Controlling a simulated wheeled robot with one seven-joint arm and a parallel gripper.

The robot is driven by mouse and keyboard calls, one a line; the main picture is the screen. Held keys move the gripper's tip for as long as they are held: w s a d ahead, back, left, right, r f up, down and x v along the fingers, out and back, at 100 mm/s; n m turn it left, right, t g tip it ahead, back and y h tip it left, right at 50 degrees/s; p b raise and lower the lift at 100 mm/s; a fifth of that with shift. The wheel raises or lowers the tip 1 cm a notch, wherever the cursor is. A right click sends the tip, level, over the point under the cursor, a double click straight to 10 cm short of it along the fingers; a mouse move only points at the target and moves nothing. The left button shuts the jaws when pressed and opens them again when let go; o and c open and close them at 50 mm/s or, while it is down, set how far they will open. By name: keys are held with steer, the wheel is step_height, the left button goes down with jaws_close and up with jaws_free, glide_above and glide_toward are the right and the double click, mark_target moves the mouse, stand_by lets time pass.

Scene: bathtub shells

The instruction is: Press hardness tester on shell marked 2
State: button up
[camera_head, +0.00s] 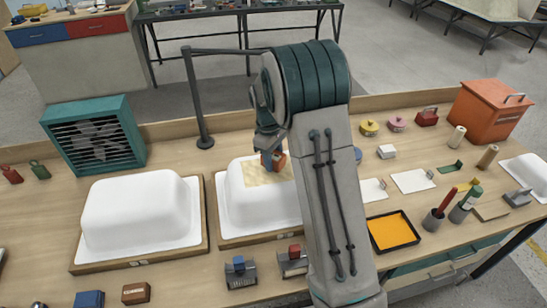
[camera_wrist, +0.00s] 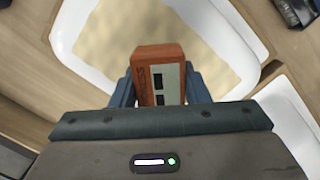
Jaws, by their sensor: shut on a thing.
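My gripper (camera_head: 270,158) is shut on an orange hardness tester (camera_head: 280,160) with a small display face. The tester also shows between the blue fingers in the wrist view (camera_wrist: 150,60). It is over the tan patch (camera_head: 258,172) on top of the middle white shell (camera_head: 232,208). I cannot tell whether the tester touches the patch. The tan patch (camera_wrist: 105,35) and the white shell (camera_wrist: 62,45) lie below the tester in the wrist view. Another white shell (camera_head: 140,212) stands on a wooden board at the left. Shell numbers are not readable; my arm hides the middle shell's right part.
A teal fan box (camera_head: 95,135) and a dark post (camera_head: 196,100) stand behind the shells. Small clamp-like blocks (camera_head: 240,272) lie in front.

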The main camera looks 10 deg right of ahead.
mark_target(275, 155)
steer(key=shift+f+b, duration=0.4)
steer(key=shift+f, duration=0.2)
stand_by(1.6)
steer(key=shift+r+p, duration=2.35)
steer(key=shift+r, duration=1.25)
